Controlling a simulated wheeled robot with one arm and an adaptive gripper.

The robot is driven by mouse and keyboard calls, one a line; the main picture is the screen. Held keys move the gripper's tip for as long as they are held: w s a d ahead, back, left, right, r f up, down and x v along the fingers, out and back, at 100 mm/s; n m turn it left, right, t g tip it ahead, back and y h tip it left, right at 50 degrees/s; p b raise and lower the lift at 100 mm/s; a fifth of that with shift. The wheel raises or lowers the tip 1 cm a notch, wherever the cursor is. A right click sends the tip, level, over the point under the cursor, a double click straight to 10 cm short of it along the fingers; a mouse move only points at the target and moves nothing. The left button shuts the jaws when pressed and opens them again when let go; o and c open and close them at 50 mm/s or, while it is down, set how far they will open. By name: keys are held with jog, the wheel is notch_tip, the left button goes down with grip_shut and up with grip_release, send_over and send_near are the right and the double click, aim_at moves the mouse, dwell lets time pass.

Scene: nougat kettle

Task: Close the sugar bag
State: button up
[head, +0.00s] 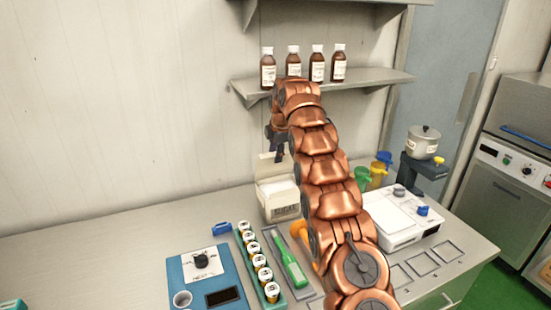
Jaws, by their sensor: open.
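The sugar bag (285,212) is a cream box-shaped bag with a SUGAR label, standing upright on the counter near the wall. Its top looks open, with white inside and a back flap (268,168) standing up. My copper arm covers the bag's right side. My gripper (279,157) is a small dark shape just above the bag, at the upper right of the flap. It is open and partly hidden by the arm. I cannot tell whether its fingers touch the flap.
A shelf (375,80) with several brown bottles is above the arm. A blue device (210,275), a green rack (250,262) of jars and a green-handled tool (290,262) lie in front. A white machine (405,220) stands right. The left counter is mostly clear.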

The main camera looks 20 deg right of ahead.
aim_at(274, 164)
jog(key=shift+p+x, duration=0.5)
jog(key=shift+x, duration=1)
grip_shut()
